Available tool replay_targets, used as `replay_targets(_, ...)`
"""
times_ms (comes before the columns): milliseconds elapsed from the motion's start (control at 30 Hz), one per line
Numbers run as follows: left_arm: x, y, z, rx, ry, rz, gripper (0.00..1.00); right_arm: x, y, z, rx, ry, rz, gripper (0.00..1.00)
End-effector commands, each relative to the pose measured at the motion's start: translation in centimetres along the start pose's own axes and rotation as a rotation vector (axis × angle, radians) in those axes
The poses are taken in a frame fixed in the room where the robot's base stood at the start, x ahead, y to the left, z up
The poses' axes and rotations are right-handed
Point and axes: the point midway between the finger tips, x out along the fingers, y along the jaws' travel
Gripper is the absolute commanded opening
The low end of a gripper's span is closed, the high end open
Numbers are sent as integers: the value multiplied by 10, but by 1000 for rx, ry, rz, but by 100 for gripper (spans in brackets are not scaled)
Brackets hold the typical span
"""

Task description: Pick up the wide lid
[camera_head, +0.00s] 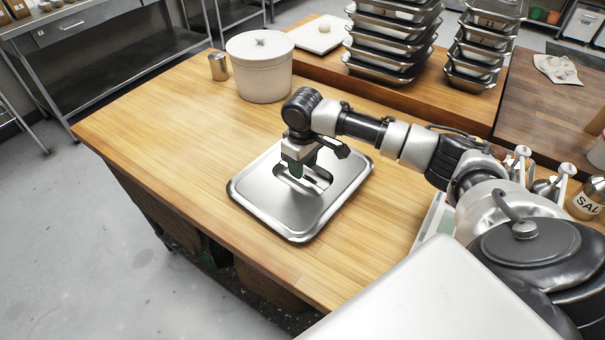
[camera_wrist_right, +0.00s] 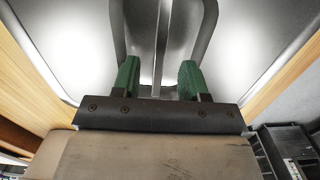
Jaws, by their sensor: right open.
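The wide lid (camera_head: 262,200) is a rectangular silver metal lid with rounded corners, lying flat on the wooden table. It has a recess with a handle in its middle, partly hidden by my gripper in the head view. My right gripper (camera_head: 297,171) points down over this recess. In the right wrist view the lid (camera_wrist_right: 72,38) fills the background. There the green fingers of the right gripper (camera_wrist_right: 159,78) are apart, with the lid's handle bar (camera_wrist_right: 162,42) lined up between them. I cannot tell whether the fingers touch the lid. My left gripper is not in view.
A white lidded bucket (camera_head: 260,72) and a small metal cup (camera_head: 219,67) stand behind the lid. Stacked metal trays (camera_head: 385,48) stand farther back. A salt jar (camera_head: 587,201) and other items crowd the right side. The table left of the lid is clear.

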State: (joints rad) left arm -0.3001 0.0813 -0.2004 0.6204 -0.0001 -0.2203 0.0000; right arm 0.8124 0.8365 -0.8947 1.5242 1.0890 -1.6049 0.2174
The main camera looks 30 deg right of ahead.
Motion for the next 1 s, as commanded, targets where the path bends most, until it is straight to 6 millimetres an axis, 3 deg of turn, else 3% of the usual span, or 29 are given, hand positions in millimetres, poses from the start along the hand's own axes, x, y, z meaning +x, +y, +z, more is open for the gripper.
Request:
replay_targets(200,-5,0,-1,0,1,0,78,29,1,-1,0,-1,1,44)
replay_targets(467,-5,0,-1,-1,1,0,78,34,1,-1,-1,0,1,44)
replay_targets(500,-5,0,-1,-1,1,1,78,34,1,-1,-1,0,1,42)
replay_targets(767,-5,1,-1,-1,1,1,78,33,1,-1,-1,0,1,2)
replay_targets(1000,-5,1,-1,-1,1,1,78,32,1,-2,-1,2,1,0)
